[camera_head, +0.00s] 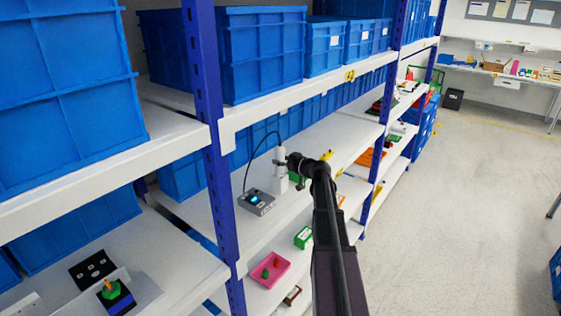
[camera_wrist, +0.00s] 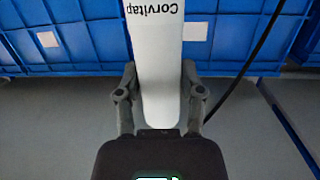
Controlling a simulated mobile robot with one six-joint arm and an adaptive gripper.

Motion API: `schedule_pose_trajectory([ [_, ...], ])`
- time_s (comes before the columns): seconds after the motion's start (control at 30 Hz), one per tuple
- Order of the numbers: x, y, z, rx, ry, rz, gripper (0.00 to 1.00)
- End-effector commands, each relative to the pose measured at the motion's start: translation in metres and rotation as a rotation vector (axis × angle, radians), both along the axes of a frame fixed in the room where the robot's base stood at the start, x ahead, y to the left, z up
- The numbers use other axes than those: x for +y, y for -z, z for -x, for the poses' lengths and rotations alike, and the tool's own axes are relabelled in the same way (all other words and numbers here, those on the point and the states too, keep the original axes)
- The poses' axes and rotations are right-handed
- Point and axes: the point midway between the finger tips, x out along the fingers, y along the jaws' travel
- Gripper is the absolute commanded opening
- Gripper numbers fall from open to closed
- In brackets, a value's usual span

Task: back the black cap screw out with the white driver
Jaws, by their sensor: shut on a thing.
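The white driver (camera_head: 281,158) stands roughly upright over the middle shelf, with a black cable at its top. In the wrist view the white driver (camera_wrist: 158,65) fills the upper middle and bears the print "Corvitap". My gripper (camera_wrist: 158,88) is shut on its body, one finger on each side. In the head view my gripper (camera_head: 290,161) reaches the driver from the right. The driver's tip and what lies under it are hidden or too small to make out. I cannot pick out the black cap screw in either view.
A grey control box (camera_head: 257,202) with a lit blue screen sits on the shelf left of the driver. The black cable arcs above it. Blue bins (camera_wrist: 230,35) stand behind. A blue rack post (camera_head: 205,100) is at left. A pink tray (camera_head: 269,270) lies lower down.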

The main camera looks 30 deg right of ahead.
Motion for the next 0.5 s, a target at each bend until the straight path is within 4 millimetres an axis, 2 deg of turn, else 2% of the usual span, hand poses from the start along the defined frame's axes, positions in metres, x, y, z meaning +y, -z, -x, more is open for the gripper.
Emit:
schedule_pose_trajectory([
  [0.1, 0.0003, 0.0000, 0.0002, 0.001, -0.001, 0.001, 0.35],
  [0.13, 0.0003, 0.0000, 0.0002, 0.001, -0.001, 0.001, 0.56],
  [0.23, 0.0003, 0.0000, 0.0002, 0.001, -0.001, 0.001, 0.86],
  [0.27, 0.0003, 0.0001, 0.0002, 0.001, -0.001, 0.001, 0.90],
  [0.5, 0.0002, 0.0001, 0.0002, 0.001, 0.000, 0.001, 0.90],
])
